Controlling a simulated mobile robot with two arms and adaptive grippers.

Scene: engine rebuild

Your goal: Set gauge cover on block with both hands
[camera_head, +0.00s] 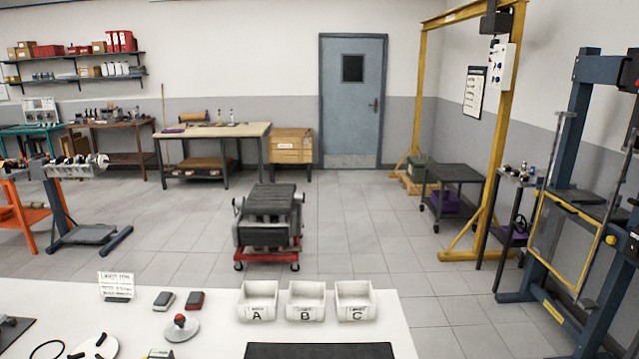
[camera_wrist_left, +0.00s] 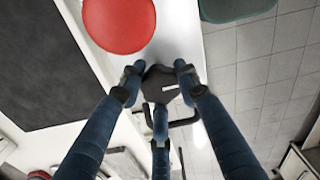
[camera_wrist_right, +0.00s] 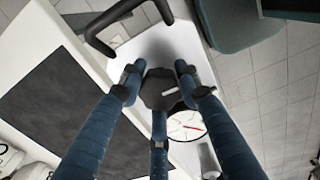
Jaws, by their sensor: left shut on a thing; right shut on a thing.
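My left gripper (camera_wrist_left: 158,72) and my right gripper (camera_wrist_right: 158,72) show only in their wrist views, each with blue fingers closed in. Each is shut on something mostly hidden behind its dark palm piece. A bent black bar (camera_wrist_left: 185,121) shows by the left fingers, and another bent black bar (camera_wrist_right: 104,46) lies beyond the right fingertips. I cannot tell whether these belong to the gauge cover. A white dial with a red needle (camera_wrist_right: 187,126) sits beside the right fingers. A red disc (camera_wrist_left: 118,22) lies beyond the left fingertips. An engine block (camera_head: 268,215) stands on a red wheeled stand.
The white table (camera_head: 225,345) carries bins A (camera_head: 258,301), B (camera_head: 306,301) and C (camera_head: 355,301), and a dark mat (camera_head: 320,351). A red-knobbed disc (camera_head: 181,328) and small items lie at left. Open floor surrounds the stand; a yellow gantry (camera_head: 500,130) stands right.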

